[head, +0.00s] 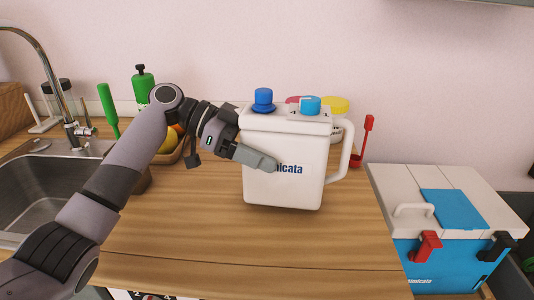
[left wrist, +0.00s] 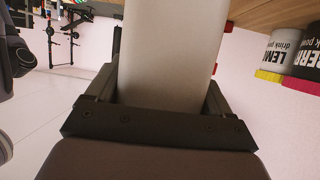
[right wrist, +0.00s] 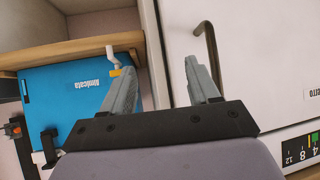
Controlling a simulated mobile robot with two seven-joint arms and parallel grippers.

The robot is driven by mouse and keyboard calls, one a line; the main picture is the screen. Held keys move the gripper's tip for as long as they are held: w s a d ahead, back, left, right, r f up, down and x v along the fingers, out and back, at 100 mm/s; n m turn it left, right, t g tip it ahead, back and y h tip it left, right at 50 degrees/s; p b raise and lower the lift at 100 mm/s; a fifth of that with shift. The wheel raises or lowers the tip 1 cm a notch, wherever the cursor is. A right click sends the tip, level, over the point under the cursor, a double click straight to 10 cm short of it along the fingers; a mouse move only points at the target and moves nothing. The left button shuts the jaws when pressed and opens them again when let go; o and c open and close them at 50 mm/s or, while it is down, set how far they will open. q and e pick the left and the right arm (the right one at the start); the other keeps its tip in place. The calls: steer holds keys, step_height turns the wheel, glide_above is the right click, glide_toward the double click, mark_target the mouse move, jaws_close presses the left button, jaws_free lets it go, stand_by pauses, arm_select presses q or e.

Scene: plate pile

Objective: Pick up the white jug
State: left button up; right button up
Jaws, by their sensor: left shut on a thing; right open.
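The white jug (head: 290,190) has a blue cap, a light blue cap, a handle on its right side and partly covered dark blue lettering. It is over the wooden counter, slightly tilted. I cannot tell whether its base touches the wood. My left gripper (head: 258,158) is shut on the jug's left side, one finger across its front. In the left wrist view the jug (left wrist: 170,50) fills the space between the fingers. My right gripper (right wrist: 155,75) shows only in the right wrist view, open and empty, in front of a white appliance and a blue cooler box.
The sink (head: 45,185) and tap are at the left. A fruit bowl (head: 168,156) stands behind my left arm. Tubs with pink and yellow lids (head: 336,104) and a red utensil (head: 362,140) are behind the jug. A blue-and-white cooler (head: 450,255) is at the right. The counter's front is clear.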

arm_select(q)
step_height(320, 180, up, 18)
steer(key=shift+f+p, duration=0.2)
steer(key=shift+p, duration=0.15)
steer(key=shift+r, duration=0.7)
steer(key=shift+f, duration=0.4)
step_height(320, 180, down, 16)
steer(key=shift+f+b, duration=0.1)
steer(key=shift+b, duration=0.5)
steer(key=shift+f+b, duration=0.65)
steer(key=shift+f, duration=0.25)
steer(key=shift+f+b, duration=0.3)
steer(key=shift+f, duration=0.3)
